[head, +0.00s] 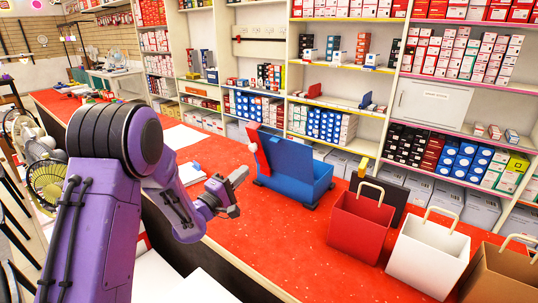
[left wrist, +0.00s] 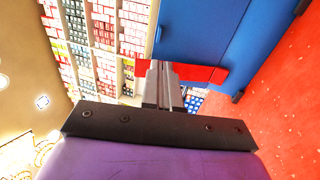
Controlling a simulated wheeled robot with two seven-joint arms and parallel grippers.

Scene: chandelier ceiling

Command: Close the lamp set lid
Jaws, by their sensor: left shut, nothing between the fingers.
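The lamp set is a blue case (head: 322,180) on the red counter, with its blue lid (head: 288,152) standing raised and tilted, open. A red piece (head: 257,150) sits at the lid's left edge. My left gripper (head: 240,176) is shut and empty, just left of the case and apart from it in the head view. In the left wrist view the closed fingers (left wrist: 164,72) overlap the red piece (left wrist: 205,73), with the blue lid (left wrist: 200,30) beyond; I cannot tell whether they touch. My right gripper is not in view.
The red counter (head: 265,237) is clear in front of the case. A red bag (head: 360,222), a white bag (head: 428,255) and a brown bag (head: 505,275) stand to the right. White papers (head: 182,136) lie to the left. Stocked shelves (head: 340,70) stand behind.

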